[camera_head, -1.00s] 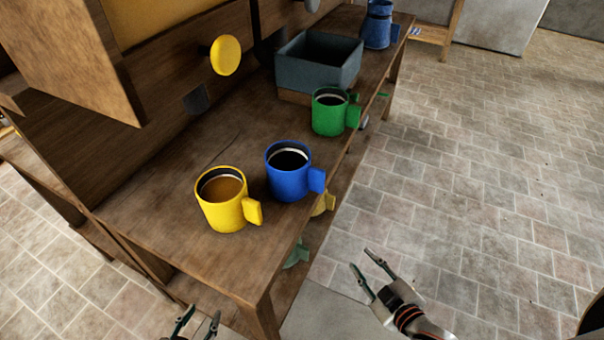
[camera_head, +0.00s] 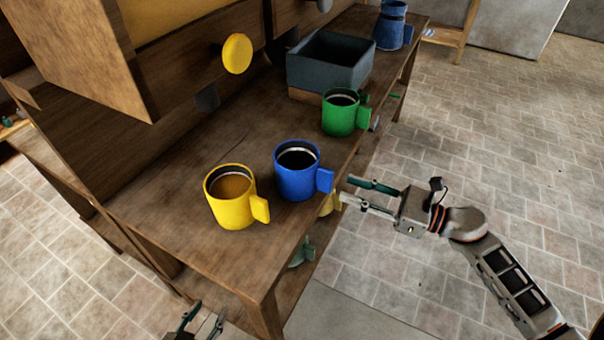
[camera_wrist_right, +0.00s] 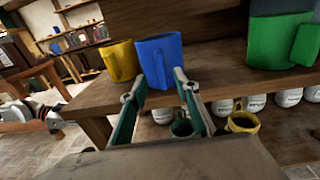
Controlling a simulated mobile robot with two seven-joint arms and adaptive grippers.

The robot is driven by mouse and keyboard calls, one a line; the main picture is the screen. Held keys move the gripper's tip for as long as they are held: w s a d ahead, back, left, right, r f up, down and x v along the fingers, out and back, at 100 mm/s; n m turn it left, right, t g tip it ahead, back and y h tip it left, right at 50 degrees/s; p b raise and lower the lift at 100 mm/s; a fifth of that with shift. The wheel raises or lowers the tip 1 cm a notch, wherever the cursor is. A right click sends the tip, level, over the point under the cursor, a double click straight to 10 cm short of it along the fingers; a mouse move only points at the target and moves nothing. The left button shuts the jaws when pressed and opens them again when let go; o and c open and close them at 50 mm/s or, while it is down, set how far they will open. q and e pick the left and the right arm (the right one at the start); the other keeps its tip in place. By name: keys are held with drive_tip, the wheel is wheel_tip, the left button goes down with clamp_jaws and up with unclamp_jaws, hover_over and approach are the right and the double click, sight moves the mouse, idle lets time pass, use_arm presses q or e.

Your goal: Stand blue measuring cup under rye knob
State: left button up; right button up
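The blue measuring cup (camera_head: 297,174) stands upright on the wooden bench between a yellow cup (camera_head: 230,200) and a green cup (camera_head: 339,116). Its blue handle points right, toward the bench's front edge. My right gripper (camera_head: 352,190) is open and empty just off that edge, beside the handle and apart from it. In the right wrist view the blue cup (camera_wrist_right: 161,57) stands ahead, beyond the open fingers. My left gripper (camera_head: 205,322) is low at the bottom edge, its fingers apart and empty. A yellow knob (camera_head: 237,53) and grey knobs are on the back panel; I cannot tell which is rye.
A grey-blue bin (camera_head: 328,62) stands behind the green cup, with a blue jug (camera_head: 391,26) at the far end. A lower shelf under the bench holds white jars (camera_wrist_right: 256,102) and more cups. The bench (camera_head: 205,150) is clear below the knobs.

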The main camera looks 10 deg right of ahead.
sight(328, 192)
drive_tip(key=p+x, duration=0.1)
drive_tip(key=x, duration=0.5)
drive_tip(key=shift+w+a+f+p, duration=0.15)
drive_tip(key=shift+w+a+p, duration=0.1)
drive_tip(key=shift+w+p, duration=0.05)
clamp_jaws()
